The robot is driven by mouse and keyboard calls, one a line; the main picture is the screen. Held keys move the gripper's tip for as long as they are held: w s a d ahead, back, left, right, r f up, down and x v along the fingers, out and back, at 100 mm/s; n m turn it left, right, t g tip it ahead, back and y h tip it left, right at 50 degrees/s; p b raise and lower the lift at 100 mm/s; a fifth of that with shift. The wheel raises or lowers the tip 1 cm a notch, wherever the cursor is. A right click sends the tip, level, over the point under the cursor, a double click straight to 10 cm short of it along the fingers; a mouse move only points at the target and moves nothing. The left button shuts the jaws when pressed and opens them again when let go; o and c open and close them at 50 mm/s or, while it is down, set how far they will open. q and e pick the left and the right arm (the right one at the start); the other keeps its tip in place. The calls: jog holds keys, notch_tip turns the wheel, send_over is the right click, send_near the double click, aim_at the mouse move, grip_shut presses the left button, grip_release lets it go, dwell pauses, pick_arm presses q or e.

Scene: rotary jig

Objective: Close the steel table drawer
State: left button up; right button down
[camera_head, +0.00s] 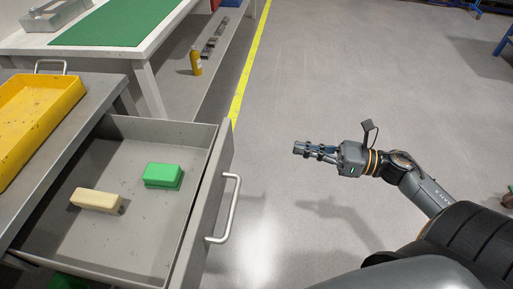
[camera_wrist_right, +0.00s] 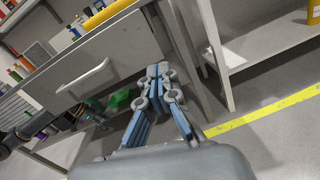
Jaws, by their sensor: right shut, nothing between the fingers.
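The steel table drawer (camera_head: 139,232) stands pulled out to the right of the steel table (camera_head: 96,92) in the head view. Its front panel carries a silver bar handle (camera_head: 228,209). A green block (camera_head: 163,175) and a beige block (camera_head: 96,200) lie inside it. My right gripper (camera_head: 299,148) is shut and empty, over the floor to the right of the drawer front and apart from it. My left gripper is not in view.
A yellow tray (camera_head: 62,113) sits on the steel table. Behind stands a white table with a green mat (camera_head: 118,22); a yellow bottle (camera_head: 196,62) is on its lower shelf. A yellow floor line (camera_head: 249,63) runs beside it. The floor right of the drawer is clear.

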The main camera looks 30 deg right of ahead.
jog(key=s+a+r+n+g, duration=0.1)
jog(key=a+n, duration=0.1)
jog(key=n, duration=0.1)
send_near(231, 144)
jog(key=shift+y, duration=0.4)
jog(key=x, duration=0.5)
jog(key=shift+w+a+f, duration=0.2)
jog(key=shift+w, duration=0.15)
jog(key=shift+w+a, duration=0.2)
jog(key=shift+a, duration=0.1)
jog(key=shift+w+a, duration=0.1)
jog(key=shift+a, duration=0.1)
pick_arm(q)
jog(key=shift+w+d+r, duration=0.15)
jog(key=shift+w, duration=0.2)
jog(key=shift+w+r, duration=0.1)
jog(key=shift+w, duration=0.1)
